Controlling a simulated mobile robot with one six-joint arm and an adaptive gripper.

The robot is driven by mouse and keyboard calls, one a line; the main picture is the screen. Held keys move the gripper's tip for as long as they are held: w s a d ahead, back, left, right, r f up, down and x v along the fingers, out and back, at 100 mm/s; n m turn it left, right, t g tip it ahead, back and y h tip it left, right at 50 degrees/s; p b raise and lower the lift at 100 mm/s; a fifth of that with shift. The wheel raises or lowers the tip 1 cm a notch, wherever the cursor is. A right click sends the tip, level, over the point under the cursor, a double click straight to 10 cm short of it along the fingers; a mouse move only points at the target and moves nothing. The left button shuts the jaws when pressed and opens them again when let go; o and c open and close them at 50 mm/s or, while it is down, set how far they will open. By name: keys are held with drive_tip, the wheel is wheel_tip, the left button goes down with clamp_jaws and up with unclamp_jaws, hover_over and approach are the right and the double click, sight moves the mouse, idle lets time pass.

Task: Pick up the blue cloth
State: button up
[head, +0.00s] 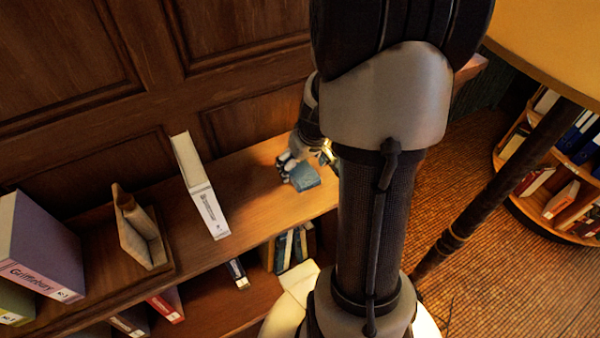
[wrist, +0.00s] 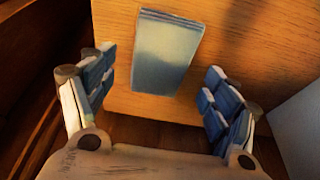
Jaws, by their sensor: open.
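The blue cloth (head: 304,177) lies as a small folded block on the wooden shelf top, close to its right part. In the wrist view the cloth (wrist: 167,52) lies flat on the wood, ahead of and between my spread fingers. My gripper (wrist: 160,100) is open and nothing is between its pads. In the head view my gripper (head: 290,168) is beside the cloth's left end; whether it touches the cloth I cannot tell. My arm hides part of the shelf to the right of the cloth.
A white binder (head: 203,190) stands left of the cloth on the shelf (head: 250,180). A bookend-like object (head: 140,230) and a large purple binder (head: 42,245) are farther left. A panelled wall (head: 80,110) runs behind. Bare shelf lies between the white binder and the cloth.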

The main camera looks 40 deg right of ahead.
sight(302, 169)
drive_tip(key=shift+x, duration=0.95)
drive_tip(key=shift+r, duration=0.1)
drive_tip(key=c, duration=1.1)
drive_tip(key=shift+o, duration=0.2)
drive_tip(key=shift+r, duration=0.1)
wheel_tip(302, 169, up, 20)
drive_tip(key=p, duration=0.6)
drive_tip(key=shift+p, duration=0.3)
drive_tip(key=o, duration=0.5)
drive_tip(key=shift+c, duration=0.2)
drive_tip(key=c, duration=0.4)
drive_tip(key=shift+c, duration=0.2)
